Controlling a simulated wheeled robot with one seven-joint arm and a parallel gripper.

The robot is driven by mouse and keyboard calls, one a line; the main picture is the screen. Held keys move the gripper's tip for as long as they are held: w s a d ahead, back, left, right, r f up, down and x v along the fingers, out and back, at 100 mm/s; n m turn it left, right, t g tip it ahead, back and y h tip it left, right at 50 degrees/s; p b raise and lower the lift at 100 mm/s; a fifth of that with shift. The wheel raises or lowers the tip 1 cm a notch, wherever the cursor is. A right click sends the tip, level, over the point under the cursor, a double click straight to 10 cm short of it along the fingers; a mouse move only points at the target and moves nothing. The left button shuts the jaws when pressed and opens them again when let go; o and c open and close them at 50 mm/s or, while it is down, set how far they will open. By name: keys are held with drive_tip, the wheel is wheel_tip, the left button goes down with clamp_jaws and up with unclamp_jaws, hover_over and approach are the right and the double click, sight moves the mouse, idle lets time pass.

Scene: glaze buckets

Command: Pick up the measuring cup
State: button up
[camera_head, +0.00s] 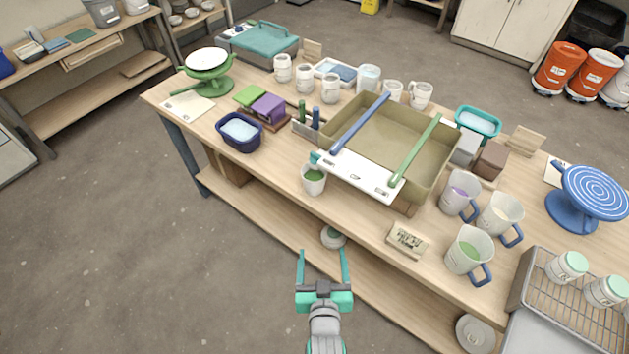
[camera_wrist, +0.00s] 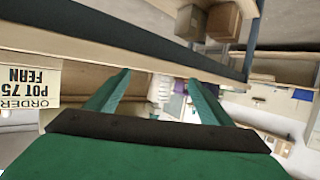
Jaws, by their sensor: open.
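Three clear measuring cups with blue handles stand upright on the right half of the workbench in the head view. One (camera_head: 457,192) has purple contents, one (camera_head: 498,214) pale contents, and the front one (camera_head: 466,250) green contents. My gripper (camera_head: 321,252) is open and empty, in front of the bench's near edge and left of these cups. In the wrist view the open fingers (camera_wrist: 156,85) have nothing between them. No measuring cup can be made out clearly there.
A small order card (camera_head: 407,239) stands left of the front cup; it also shows upside down in the wrist view (camera_wrist: 28,84). The floor at left is clear.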

approach(314, 176)
drive_tip(key=s+d+r, duration=0.1)
drive_tip(key=s+r, duration=0.1)
drive_tip(key=s, duration=0.1)
drive_tip(key=shift+g+y, duration=0.4)
drive_tip(key=x, duration=1)
drive_tip(key=shift+w+a+f, duration=0.15)
drive_tip(key=shift+w, duration=0.15)
drive_tip(key=c, duration=1.3)
